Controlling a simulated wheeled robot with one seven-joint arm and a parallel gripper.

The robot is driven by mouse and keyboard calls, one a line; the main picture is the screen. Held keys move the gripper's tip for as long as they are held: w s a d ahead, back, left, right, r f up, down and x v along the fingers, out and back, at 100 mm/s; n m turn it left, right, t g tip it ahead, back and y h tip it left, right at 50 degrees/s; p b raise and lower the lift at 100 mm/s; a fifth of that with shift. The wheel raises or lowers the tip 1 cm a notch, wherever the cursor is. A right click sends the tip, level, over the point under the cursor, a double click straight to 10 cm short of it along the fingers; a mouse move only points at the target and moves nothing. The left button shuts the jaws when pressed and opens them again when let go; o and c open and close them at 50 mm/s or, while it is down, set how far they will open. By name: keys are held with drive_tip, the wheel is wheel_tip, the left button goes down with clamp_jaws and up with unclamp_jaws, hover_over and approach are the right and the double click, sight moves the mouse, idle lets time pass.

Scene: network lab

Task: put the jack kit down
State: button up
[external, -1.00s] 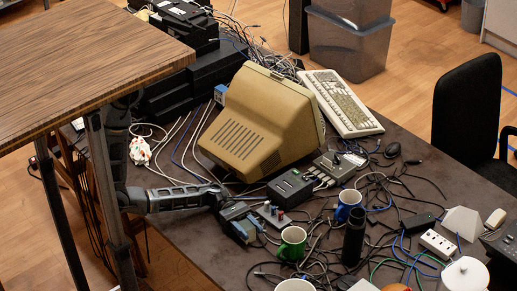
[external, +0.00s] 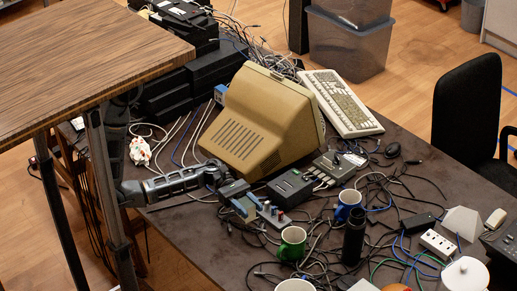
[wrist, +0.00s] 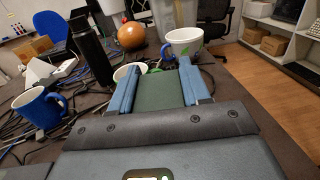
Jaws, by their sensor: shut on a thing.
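In the wrist view the blue fingers of my gripper (wrist: 158,84) stand either side of a dark green flat piece, which seems to be the jack kit (wrist: 160,93). My gripper is shut on it. The kit is over the left part of the dark table (external: 200,248); I cannot tell whether it touches the top.
A green mug (external: 292,243), a blue mug (external: 348,203) and a black bottle (external: 353,237) stand close by on the right among loose cables. A dark box (external: 289,188) and a beige monitor (external: 255,120) are just behind. The table's front left is fairly clear.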

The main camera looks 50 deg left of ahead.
wheel_tip(320, 180, up, 26)
drive_tip(key=r, duration=0.1)
drive_tip(key=w+a+f+n+t+y+b, duration=0.1)
drive_tip(key=w+a+n+t+y, duration=0.2)
drive_tip(key=w+a+n+t, duration=0.6)
drive_tip(key=w+a+f+t+y+b, duration=0.15)
drive_tip(key=w+a+t, duration=0.35)
drive_tip(key=w+a, duration=0.9)
drive_tip(key=w+a+r+n+t+y, duration=0.1)
drive_tip(key=w+a+n+t+y, duration=0.3)
drive_tip(key=a, duration=0.7)
drive_tip(key=w+a+n+y, duration=0.25)
drive_tip(key=a+y, duration=0.25)
drive_tip(key=a, duration=0.6)
drive_tip(key=w+a+r+n+t+y, duration=0.15)
drive_tip(key=a+n+y, duration=0.3)
drive_tip(key=a, duration=0.65)
drive_tip(key=shift+m, duration=0.4)
drive_tip(key=f, duration=1)
drive_tip(key=f+b, duration=0.1)
drive_tip(key=f, duration=1)
drive_tip(key=f+b, duration=0.1)
drive_tip(key=f, duration=1)
drive_tip(key=shift+w+d+f, duration=0.1)
drive_tip(key=shift+w+d, duration=0.05)
drive_tip(key=shift+w, duration=0.25)
drive_tip(key=shift+f+b, duration=0.8)
drive_tip(key=shift+f, duration=1.35)
